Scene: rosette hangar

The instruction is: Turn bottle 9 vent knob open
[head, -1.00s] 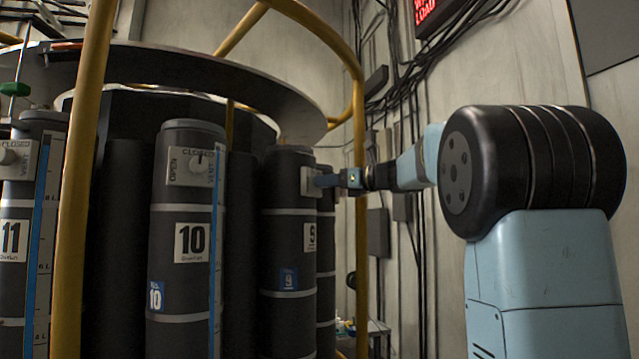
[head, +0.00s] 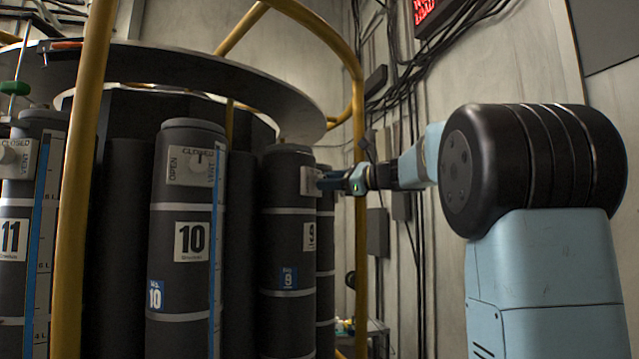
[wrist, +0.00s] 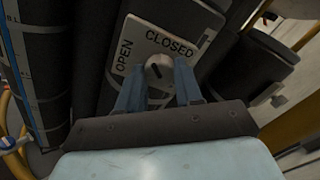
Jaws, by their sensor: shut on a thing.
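Bottle 9 (head: 283,245) is a dark upright cylinder with a blue 9 sticker, right of bottle 10 in the head view. Its vent plate (head: 309,178) is seen nearly edge-on there. In the wrist view the white plate (wrist: 187,35) reads OPEN at the left and CLOSED along the top. The round pale vent knob (wrist: 158,68) has a short dark mark, tilted. My gripper (head: 326,182) reaches the plate from the right. In the wrist view its blue fingers (wrist: 157,84) stand on either side of the knob, shut on it. The knob's lower part is hidden.
Bottle 10 (head: 184,270) and bottle 11 (head: 15,250) stand to the left. Yellow rail posts (head: 82,180) and a curved rail (head: 359,130) frame the rack. A round dark plate (head: 200,75) overhangs the bottles. Cables (head: 410,60) hang on the wall behind my arm.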

